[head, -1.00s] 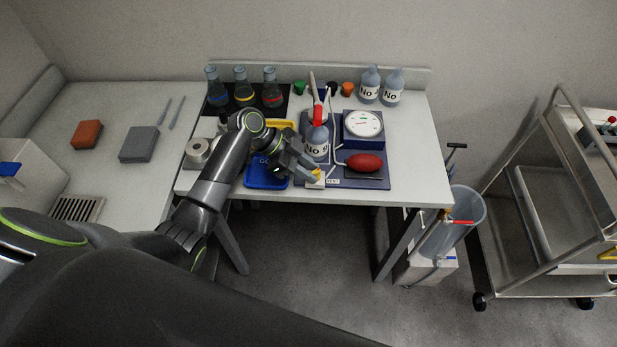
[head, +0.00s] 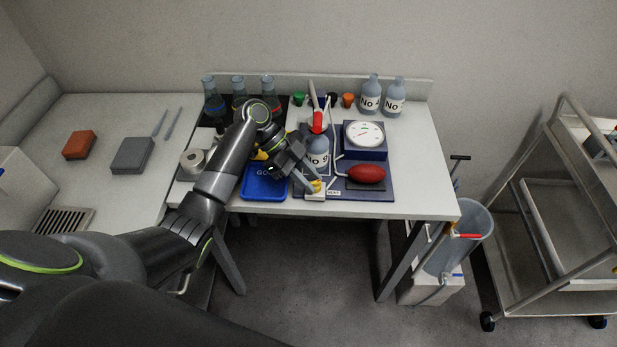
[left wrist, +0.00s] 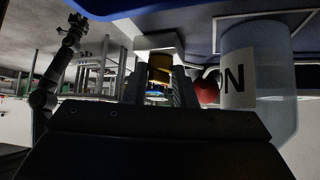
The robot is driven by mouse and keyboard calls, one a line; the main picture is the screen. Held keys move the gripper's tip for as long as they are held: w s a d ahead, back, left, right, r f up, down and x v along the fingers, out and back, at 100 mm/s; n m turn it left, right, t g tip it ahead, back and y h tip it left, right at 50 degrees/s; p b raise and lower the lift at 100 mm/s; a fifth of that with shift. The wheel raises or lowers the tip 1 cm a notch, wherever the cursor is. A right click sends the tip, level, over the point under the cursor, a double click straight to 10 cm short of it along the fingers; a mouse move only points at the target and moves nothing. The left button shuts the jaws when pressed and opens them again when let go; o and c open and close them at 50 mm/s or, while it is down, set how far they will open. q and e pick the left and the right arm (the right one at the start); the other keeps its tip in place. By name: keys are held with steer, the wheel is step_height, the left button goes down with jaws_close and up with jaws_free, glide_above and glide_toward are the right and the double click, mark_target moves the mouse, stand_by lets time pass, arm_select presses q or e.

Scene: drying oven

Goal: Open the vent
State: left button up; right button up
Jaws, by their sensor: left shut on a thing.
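The vent is a small yellow handle (head: 316,186) on a pale block (head: 316,197) at the front edge of the blue base plate (head: 375,191), next to a "VENT" label. My left gripper (head: 309,187) reaches down to it from the left and is shut on the yellow handle. In the left wrist view, the yellow handle (left wrist: 160,68) sits between the two fingers, which partly hide it. How far the handle is turned cannot be told. In the left wrist view a small dark arm appears at the far left, seemingly my right one; its gripper (left wrist: 75,24) is too small to read.
A labelled bottle (head: 318,152) stands close behind the gripper. A red bulb (head: 366,174) and a round gauge (head: 364,134) are to the right. A blue tray (head: 265,187) lies just left. Flasks and bottles line the back. The table's front edge is close.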

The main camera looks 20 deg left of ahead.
arm_select(q)
steer(key=o, duration=1)
steer(key=b+v, duration=0.3)
steer(key=v, duration=1.4)
steer(key=shift+w+a+r, duration=0.1)
steer(key=shift+w, duration=0.05)
